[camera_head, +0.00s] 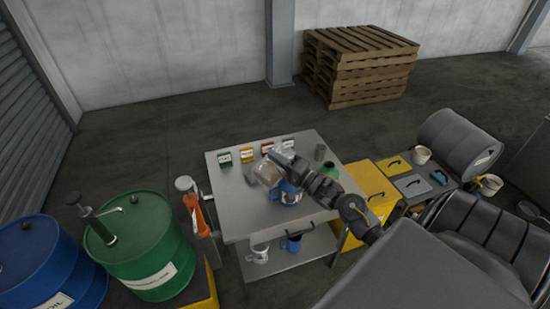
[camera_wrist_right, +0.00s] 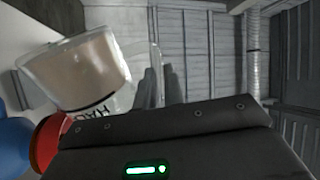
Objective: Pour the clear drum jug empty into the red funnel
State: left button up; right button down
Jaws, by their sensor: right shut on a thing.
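The clear drum jug (camera_head: 268,176) is held above the steel table (camera_head: 230,222) and looks tilted. In the right wrist view the clear jug (camera_wrist_right: 85,72) is see-through, with a pale brownish area inside and dark lettering on its side. My right gripper (camera_head: 284,161) is shut on the jug; its fingers are partly hidden. A red rounded part (camera_wrist_right: 48,140), likely the red funnel, shows below the jug beside something blue (camera_wrist_right: 14,142). In the head view a blue container (camera_head: 289,194) stands under my arm, and I cannot make out the red funnel there. No stream of liquid is visible.
A green funnel-like thing (camera_head: 328,171) and a grey cup (camera_head: 320,152) stand to the right. A green drum (camera_head: 145,240) is at left.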

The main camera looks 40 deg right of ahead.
jog(key=shift+w+d+r+m+p, duration=0.1)
jog(key=shift+d+r+m+p, duration=0.5)
jog(key=shift+p, duration=0.15)
jog(key=shift+w+d+r+m+h, duration=0.2)
jog(key=shift+d+r+m+h, duration=0.25)
jog(key=shift+d+m, duration=0.55)
jog(key=shift+w+d+r+m+h, duration=0.15)
jog(key=shift+d+r+m+h, duration=0.05)
jog(key=shift+d+r+m, duration=0.75)
jog(key=shift+w+d+r+m+h, duration=0.2)
jog(key=shift+d+r+m+h, duration=0.15)
jog(key=shift+d+m, duration=0.65)
jog(key=shift+m, duration=0.25)
jog(key=shift+a, duration=0.1)
dwell(0.8)
